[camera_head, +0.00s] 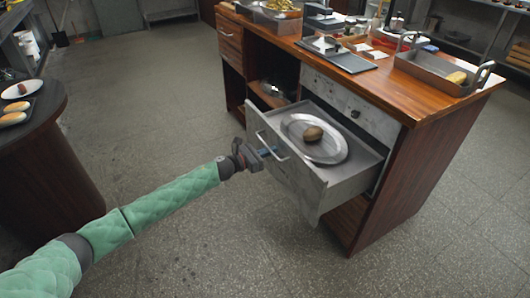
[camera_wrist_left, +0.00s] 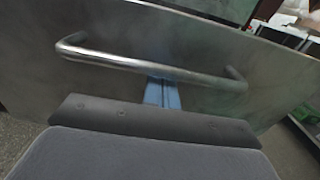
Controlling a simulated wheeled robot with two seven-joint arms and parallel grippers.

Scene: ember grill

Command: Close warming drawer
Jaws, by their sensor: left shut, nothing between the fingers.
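The warming drawer (camera_head: 291,174) is pulled out of the wooden counter, with its grey metal front facing my left arm. My left gripper (camera_head: 262,154) is shut and empty, close to the drawer front at the handle. In the wrist view its blue fingertips (camera_wrist_left: 162,92) sit just below the bar; I cannot tell whether they touch the front. My right gripper is not in view.
The wooden counter (camera_head: 404,88) carries a metal tray (camera_head: 425,70), a dark board (camera_head: 343,60) and several small items. A closed drawer (camera_head: 352,109) sits above the open one. A round dark table (camera_head: 45,104) with plated food stands at left. The floor between is clear.

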